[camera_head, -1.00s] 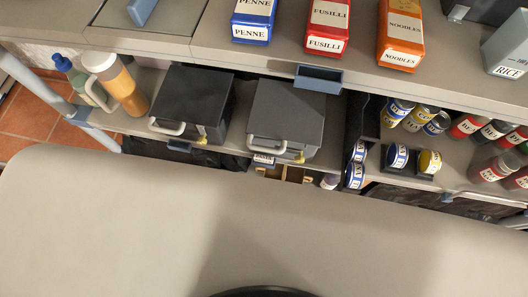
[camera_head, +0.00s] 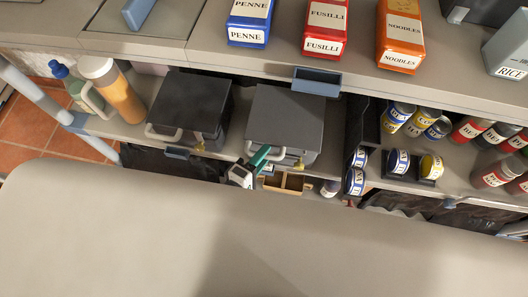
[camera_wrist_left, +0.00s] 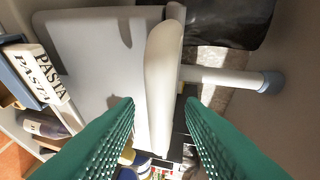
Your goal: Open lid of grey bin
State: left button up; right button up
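The grey bin (camera_head: 285,115) stands on the shelf below the counter, with its lid shut. Its pale handle (camera_head: 276,155) is on the front, and a small brass-coloured piece (camera_head: 299,165) shows on the front right. My left gripper (camera_head: 261,155), with green fingers, is at the left part of this handle. In the left wrist view, the fingers (camera_wrist_left: 159,104) are apart, with the pale handle (camera_wrist_left: 162,70) between them and gaps on both sides. The bin's grey surface (camera_wrist_left: 95,55) lies left of it. My right gripper is not in view.
A darker bin (camera_head: 190,103) stands left of the grey one, beside an orange bottle (camera_head: 122,95). Cans (camera_head: 398,160) stand to the right. The counter edge with a blue pull (camera_head: 316,82) overhangs the shelf behind the lid. The table in front is clear.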

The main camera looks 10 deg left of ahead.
pick_arm(q)
jog(key=shift+w+d+f, duration=0.1)
jog(key=shift+w+d, duration=0.15)
jog(key=shift+w, duration=0.25)
grip_shut()
